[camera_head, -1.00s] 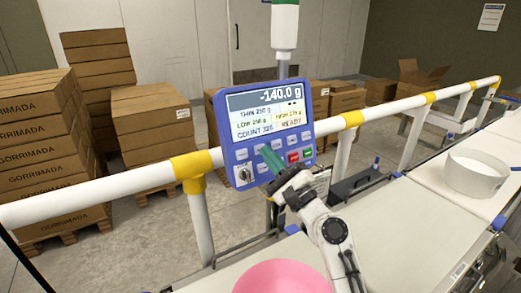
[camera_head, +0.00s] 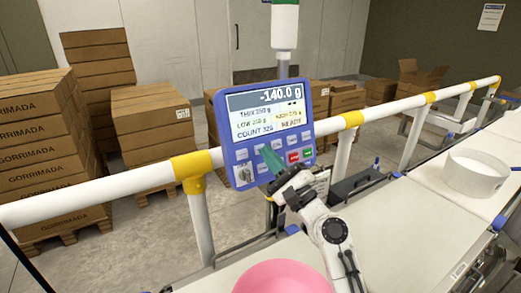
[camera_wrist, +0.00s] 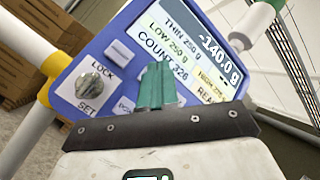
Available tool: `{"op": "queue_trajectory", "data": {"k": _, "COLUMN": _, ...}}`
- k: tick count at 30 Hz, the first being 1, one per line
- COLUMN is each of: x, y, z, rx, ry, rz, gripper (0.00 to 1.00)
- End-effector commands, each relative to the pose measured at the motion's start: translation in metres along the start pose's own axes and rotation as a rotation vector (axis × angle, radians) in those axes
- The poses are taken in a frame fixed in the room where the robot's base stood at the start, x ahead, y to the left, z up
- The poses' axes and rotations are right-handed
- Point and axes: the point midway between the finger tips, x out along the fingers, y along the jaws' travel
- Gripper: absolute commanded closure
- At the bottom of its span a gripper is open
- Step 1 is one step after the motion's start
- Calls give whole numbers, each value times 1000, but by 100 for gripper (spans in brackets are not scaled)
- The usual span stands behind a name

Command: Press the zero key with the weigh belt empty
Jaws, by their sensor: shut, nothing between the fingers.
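The blue checkweigher panel (camera_head: 241,155) faces me above the belt, and its screen (camera_head: 268,112) reads -140.0 g with COUNT 326. My gripper (camera_head: 268,155) is shut and empty, its green fingertips at the lower middle keys of the panel. In the wrist view my fingertips (camera_wrist: 158,85) cover some keys, and I cannot tell whether they touch one. The zero key cannot be picked out; key labels are too small or hidden. The key switch (camera_wrist: 90,87) marked LOCK and SET is left of the fingers. The belt (camera_head: 385,235) looks bare where I see it.
A pink round object (camera_head: 283,277) is at the bottom edge, near my arm. A white ring-shaped tub (camera_head: 475,173) stands on the right. A white and yellow rail (camera_head: 110,195) runs behind the belt. Stacked cartons (camera_head: 40,140) stand beyond it.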

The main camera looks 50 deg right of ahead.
Motion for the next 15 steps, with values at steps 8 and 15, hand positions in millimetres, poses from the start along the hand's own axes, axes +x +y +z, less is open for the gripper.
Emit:
{"op": "queue_trajectory", "data": {"k": 8, "x": 2, "y": 1, "z": -1, "rx": 0, "ry": 0, "rz": 0, "gripper": 100}}
{"op": "queue_trajectory", "data": {"k": 15, "x": 6, "y": 4, "z": -4, "rx": 0, "ry": 0, "rz": 0, "gripper": 100}}
